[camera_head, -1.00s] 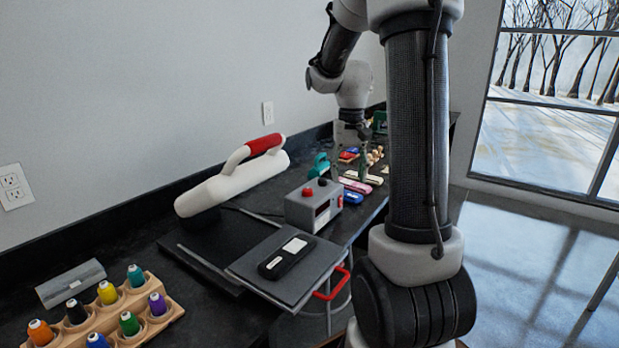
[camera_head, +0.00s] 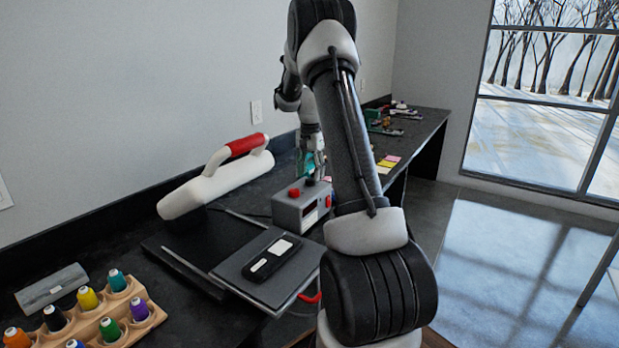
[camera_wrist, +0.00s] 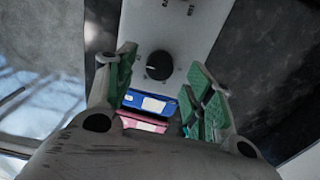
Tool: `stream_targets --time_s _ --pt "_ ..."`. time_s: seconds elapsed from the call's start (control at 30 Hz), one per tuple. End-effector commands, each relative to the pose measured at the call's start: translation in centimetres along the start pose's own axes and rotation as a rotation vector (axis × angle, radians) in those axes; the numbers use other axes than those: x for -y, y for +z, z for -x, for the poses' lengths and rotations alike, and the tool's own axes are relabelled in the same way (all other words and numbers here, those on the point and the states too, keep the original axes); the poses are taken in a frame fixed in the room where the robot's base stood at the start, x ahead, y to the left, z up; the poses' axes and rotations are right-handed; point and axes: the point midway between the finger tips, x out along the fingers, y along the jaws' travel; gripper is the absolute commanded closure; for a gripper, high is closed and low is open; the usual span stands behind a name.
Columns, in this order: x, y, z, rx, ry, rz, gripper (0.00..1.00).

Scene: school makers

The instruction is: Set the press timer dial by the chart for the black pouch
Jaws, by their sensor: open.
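The black pouch (camera_head: 270,262) with white labels lies on the grey lower plate (camera_head: 236,264) of the press. The grey timer box (camera_head: 294,212) stands behind the plate, with a red button on top. In the wrist view, the black round timer dial (camera_wrist: 159,65) sits on a pale panel with small numbers partly in view. A light mark shows on the dial's left side. My gripper (camera_head: 312,172) is open and empty over the box, pointing down. In the wrist view its green-padded fingers (camera_wrist: 163,84) stand apart on either side, with the dial between and beyond them. I cannot make out a chart.
The white press arm with a red grip (camera_head: 246,144) is raised behind the plate. A wooden rack (camera_head: 125,318) of thread spools is at the front left. A blue pouch (camera_wrist: 150,103) and a pink pouch (camera_wrist: 140,123) lie beside the box. Sticky notes lie farther back.

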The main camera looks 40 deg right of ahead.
Motion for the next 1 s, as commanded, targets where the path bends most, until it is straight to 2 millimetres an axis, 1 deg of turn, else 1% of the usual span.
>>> stream_targets --time_s 0.03,0.1,0.2,0.47,0.57,0.6,0.73,1.0 --pt "0.0 0.0 -0.7 0.001 0.001 0.000 0.47" --pt "0.0 0.0 -1.5 0.001 0.001 0.001 0.47" --pt "0.0 0.0 -2.0 -0.001 -0.001 0.001 0.47" --pt "0.0 0.0 -2.2 -0.001 -0.001 0.001 0.47" --pt "0.0 0.0 -2.2 -0.001 -0.001 0.002 0.63" --pt "0.0 0.0 -2.2 -0.001 -0.001 0.002 0.71" --pt "0.0 0.0 -2.2 -0.001 -0.001 0.002 0.94" --pt "0.0 0.0 -2.2 -0.001 -0.001 0.018 0.94"
